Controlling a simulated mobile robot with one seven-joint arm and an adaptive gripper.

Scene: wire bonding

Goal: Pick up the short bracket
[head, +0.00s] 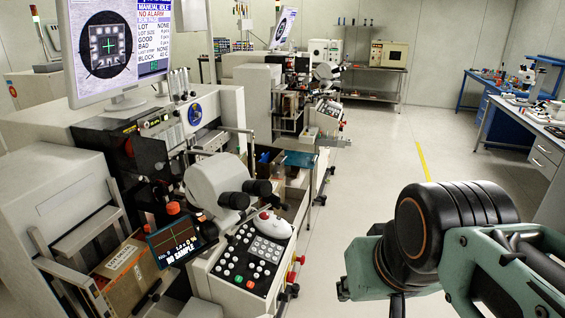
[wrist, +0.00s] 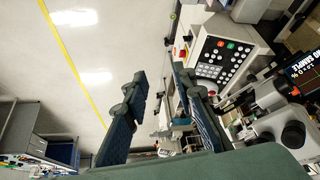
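I cannot pick out a short bracket in either view; it may be hidden or too small to tell. My gripper (wrist: 160,82) shows in the wrist view with its two dark blue-green fingers spread apart. It is open, with nothing held between the fingertips. In the head view my arm reaches in from the lower right over the aisle, to the right of the nearest bonding machine, and the fingers cannot be made out there.
The nearest bonding machine has a keypad panel (head: 255,257), a white microscope (head: 219,187), a monitor (head: 118,50) and a cardboard box (head: 130,270). Clear floor (head: 362,165) lies to its right. A workbench (head: 537,130) stands at the far right.

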